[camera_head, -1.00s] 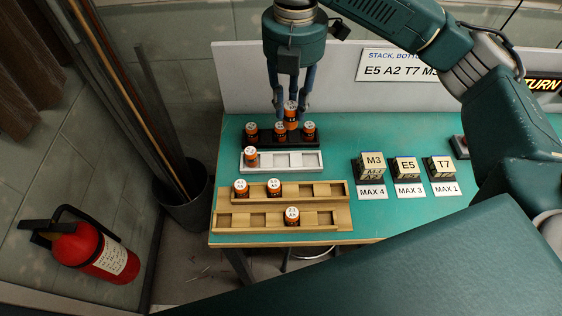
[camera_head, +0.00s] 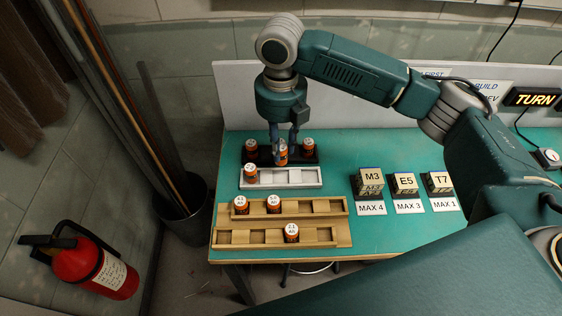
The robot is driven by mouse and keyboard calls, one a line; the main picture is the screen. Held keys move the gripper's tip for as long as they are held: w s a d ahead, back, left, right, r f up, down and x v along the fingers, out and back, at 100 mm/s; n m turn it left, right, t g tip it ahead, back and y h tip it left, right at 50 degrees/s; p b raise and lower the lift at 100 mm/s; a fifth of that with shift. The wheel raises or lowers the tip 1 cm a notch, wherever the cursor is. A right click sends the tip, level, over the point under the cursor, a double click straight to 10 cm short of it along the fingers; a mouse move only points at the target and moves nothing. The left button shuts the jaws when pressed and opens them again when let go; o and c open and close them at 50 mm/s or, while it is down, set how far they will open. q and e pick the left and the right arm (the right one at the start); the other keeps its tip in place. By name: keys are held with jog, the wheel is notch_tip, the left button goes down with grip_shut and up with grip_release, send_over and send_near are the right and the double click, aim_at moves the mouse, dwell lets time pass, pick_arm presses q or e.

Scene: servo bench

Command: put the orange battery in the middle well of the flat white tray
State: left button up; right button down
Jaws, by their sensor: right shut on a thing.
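The flat white tray (camera_head: 318,186) lies on the bench. An orange battery (camera_head: 250,173) stands in its left well; its middle and right wells look empty. My right gripper (camera_head: 283,150) points down from above and is shut on an orange battery (camera_head: 282,158). This battery looks upright and shows in front of the middle of the black tray (camera_head: 266,161), just behind the white tray; its exact height is unclear. Batteries stand at the black tray's left (camera_head: 250,150) and right (camera_head: 308,147); its middle is hidden. My left gripper is not in view.
Two wooden trays (camera_head: 333,202) with several batteries lie in front of the white tray. A wall panel (camera_head: 236,98) rises behind.

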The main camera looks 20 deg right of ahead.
aim_at(281, 147)
jog(key=shift+f+p, duration=0.5)
jog(key=shift+f, duration=3.45)
jog(key=c, duration=1.4)
grip_release()
jog(key=shift+f, duration=0.15)
jog(key=shift+c, duration=0.2)
notch_tip(281, 147, up, 12)
jog(key=b, duration=0.2)
jog(key=shift+r+b, duration=0.2)
jog(key=shift+b, duration=0.1)
jog(key=shift+f, duration=0.1)
